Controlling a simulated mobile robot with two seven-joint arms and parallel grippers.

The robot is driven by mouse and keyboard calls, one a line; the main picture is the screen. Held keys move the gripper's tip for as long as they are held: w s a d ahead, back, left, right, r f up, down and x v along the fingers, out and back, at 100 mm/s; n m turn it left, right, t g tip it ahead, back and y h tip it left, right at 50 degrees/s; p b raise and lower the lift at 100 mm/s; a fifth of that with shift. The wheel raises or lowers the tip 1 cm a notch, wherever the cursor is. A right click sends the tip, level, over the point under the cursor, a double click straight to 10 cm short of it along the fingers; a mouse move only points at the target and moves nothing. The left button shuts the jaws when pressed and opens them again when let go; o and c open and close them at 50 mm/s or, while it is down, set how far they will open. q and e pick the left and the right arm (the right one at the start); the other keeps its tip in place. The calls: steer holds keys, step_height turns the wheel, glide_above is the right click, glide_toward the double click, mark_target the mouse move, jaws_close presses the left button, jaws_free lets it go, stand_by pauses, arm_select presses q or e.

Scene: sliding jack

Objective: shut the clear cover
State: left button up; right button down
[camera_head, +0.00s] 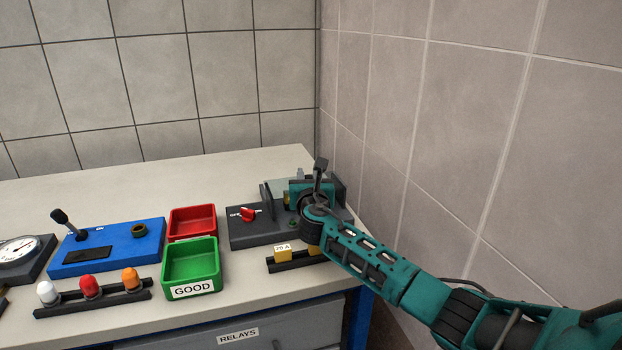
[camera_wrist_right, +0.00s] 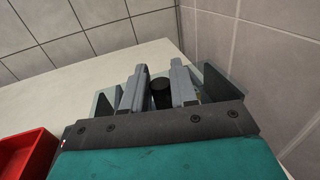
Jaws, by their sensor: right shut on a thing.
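The dark grey device (camera_head: 262,229) with a red switch stands at the right end of the table. Its clear cover (camera_head: 283,186) shows as a pale see-through panel, partly hidden behind my right gripper (camera_head: 303,190). In the right wrist view, my right gripper (camera_wrist_right: 160,82) is shut on a black knob (camera_wrist_right: 161,94) between its two grey fingers. The knob seems to belong to the cover, whose see-through edge (camera_wrist_right: 104,101) shows beside the fingers. The cover's exact angle is hard to tell. My left gripper is not in view.
A red bin (camera_head: 192,222) and a green GOOD bin (camera_head: 190,264) stand left of the device. A rack (camera_head: 287,262) with yellow relays sits in front of it. A blue joystick box (camera_head: 108,249) is farther left. The tiled wall (camera_head: 400,130) is close on the right.

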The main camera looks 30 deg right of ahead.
steer(key=shift+s+f, duration=0.1)
steer(key=shift+f, duration=0.1)
steer(key=c, duration=1.3)
jaws_free()
steer(key=shift+o, duration=1.4)
steer(key=shift+s+r, duration=0.2)
steer(key=shift+w, duration=0.1)
steer(key=p+v, duration=0.1)
steer(key=v, duration=1.2)
steer(key=shift+a, duration=0.1)
